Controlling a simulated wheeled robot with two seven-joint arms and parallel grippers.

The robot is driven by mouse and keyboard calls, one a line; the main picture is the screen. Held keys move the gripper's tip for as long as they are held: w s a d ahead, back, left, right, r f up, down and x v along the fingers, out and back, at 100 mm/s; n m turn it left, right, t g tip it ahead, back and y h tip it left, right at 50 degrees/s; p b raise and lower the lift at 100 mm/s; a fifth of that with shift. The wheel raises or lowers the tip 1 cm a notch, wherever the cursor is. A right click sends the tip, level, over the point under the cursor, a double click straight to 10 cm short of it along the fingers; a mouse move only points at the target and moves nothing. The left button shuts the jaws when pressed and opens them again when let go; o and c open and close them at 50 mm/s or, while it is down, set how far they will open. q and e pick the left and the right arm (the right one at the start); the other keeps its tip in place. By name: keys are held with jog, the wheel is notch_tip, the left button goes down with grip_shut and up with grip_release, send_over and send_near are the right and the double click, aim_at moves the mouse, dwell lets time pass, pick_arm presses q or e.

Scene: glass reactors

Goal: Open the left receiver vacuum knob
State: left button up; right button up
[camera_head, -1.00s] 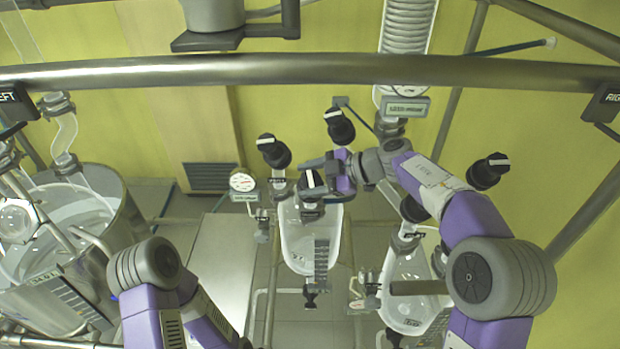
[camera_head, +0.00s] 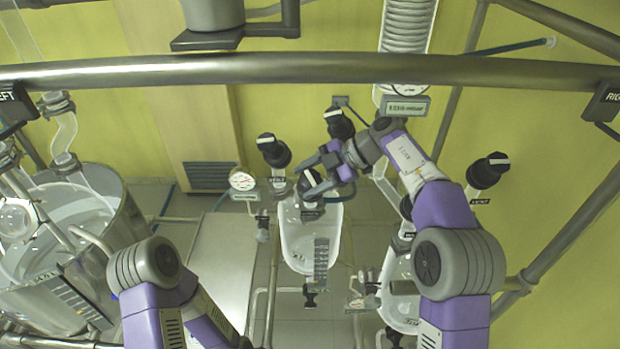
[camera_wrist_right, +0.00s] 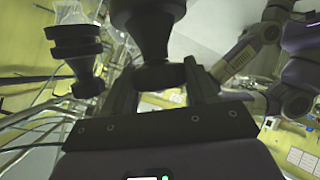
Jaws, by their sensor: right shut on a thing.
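The left receiver (camera_head: 298,250) is a clear glass vessel below the middle of the head view. A black knob (camera_head: 309,179) with a pale mark sits just above it, partly covered by my gripper. My right gripper (camera_head: 318,176) reaches it from the upper right and is shut on it. In the right wrist view, a black knob (camera_wrist_right: 150,35) stands between the two fingers (camera_wrist_right: 157,85). The knob's own label is too small to read. My left arm shows at lower left, but its gripper is out of view.
Two more black knobs stand close by, one at left (camera_head: 273,150) and one behind (camera_head: 339,124). A round gauge (camera_head: 242,181) is left of the receiver. Another knob (camera_head: 488,170) is at right. A metal bar (camera_head: 300,69) crosses above.

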jog(key=shift+r, duration=0.1)
jog(key=o, duration=1)
jog(key=shift+c, duration=0.2)
